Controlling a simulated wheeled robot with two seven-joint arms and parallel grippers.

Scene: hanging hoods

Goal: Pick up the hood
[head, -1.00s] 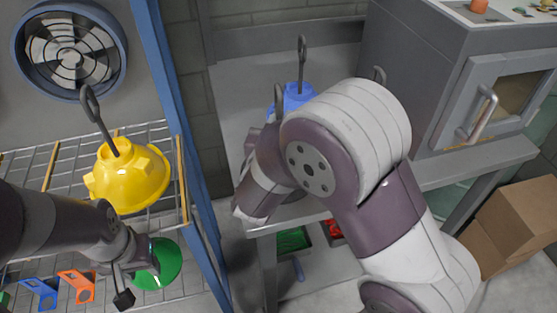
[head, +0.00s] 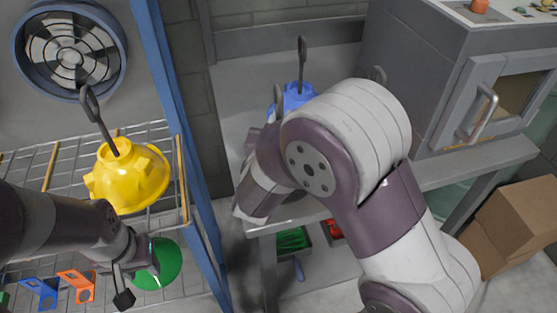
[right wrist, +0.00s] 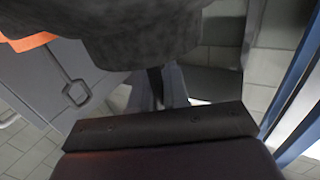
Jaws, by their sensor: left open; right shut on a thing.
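A yellow hood (head: 130,180) with a dark hook sits on the wire rack at the left. A blue hood (head: 297,93) with an upright hook is on the grey table, partly hidden by my right arm. Two more hook tops show beside that arm, their lower parts hidden. My left gripper (head: 137,276) is open at the rack's front, beside a green round thing (head: 167,266). My right gripper is hidden behind its arm in the head view. In the right wrist view, my right gripper (right wrist: 162,88) is shut by a large dark grey thing (right wrist: 155,35), too close to identify.
A blue post (head: 180,110) stands between the rack (head: 60,195) and the table (head: 230,85). A grey cabinet (head: 430,70) stands at the right, with cardboard boxes (head: 520,225) below. Green and red bins lie under the table. Orange and blue brackets are at the lower left.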

